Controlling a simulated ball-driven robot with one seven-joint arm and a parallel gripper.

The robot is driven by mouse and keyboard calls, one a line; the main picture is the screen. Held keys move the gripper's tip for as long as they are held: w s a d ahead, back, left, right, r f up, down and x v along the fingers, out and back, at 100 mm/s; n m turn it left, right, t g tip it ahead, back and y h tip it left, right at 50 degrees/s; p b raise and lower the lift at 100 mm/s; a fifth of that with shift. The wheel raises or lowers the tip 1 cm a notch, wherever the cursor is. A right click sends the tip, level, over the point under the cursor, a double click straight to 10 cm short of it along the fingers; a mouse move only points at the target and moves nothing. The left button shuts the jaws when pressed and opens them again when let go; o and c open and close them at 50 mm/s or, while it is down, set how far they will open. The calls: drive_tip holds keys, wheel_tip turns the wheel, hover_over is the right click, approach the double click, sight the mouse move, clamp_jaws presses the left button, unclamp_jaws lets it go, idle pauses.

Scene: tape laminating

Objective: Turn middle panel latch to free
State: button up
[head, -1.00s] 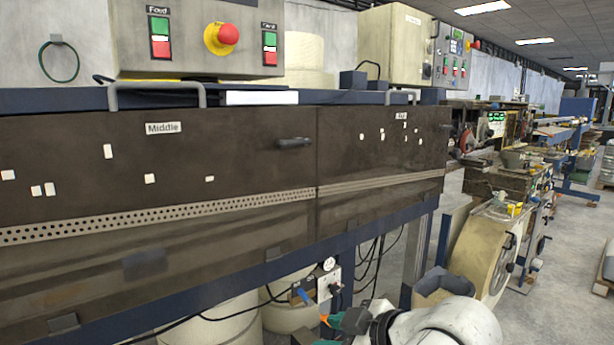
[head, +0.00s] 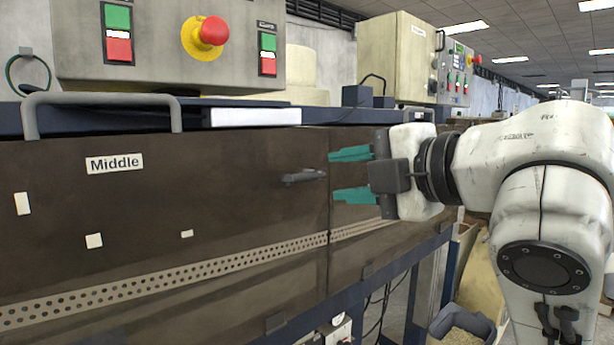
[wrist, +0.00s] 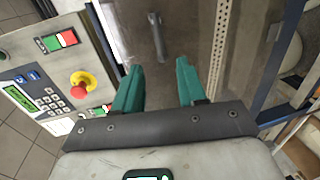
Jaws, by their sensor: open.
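The middle panel (head: 120,215) is a dark brown panel labelled "Middle" in the head view. Its latch (head: 304,176) is a dark handle near the panel's right edge, lying roughly level. My gripper (head: 352,174) is open, with two teal fingers, one above the other, pointing left toward the latch. The fingertips are a short way right of the latch and apart from it. In the wrist view the latch (wrist: 157,37) is ahead of my open gripper (wrist: 157,75), roughly in line with the gap between the fingers. Nothing is between the fingers.
A control box with a red emergency stop (head: 205,35) stands above the panel. A grey handle (head: 102,98) is fixed at the panel's top. A perforated strip (head: 180,278) runs along the lower panel. Free space lies in front of the panel.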

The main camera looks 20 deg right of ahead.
sight(303, 179)
drive_tip(key=p+x, duration=0.1)
drive_tip(key=x, duration=0.8)
drive_tip(key=shift+a, duration=0.1)
clamp_jaws()
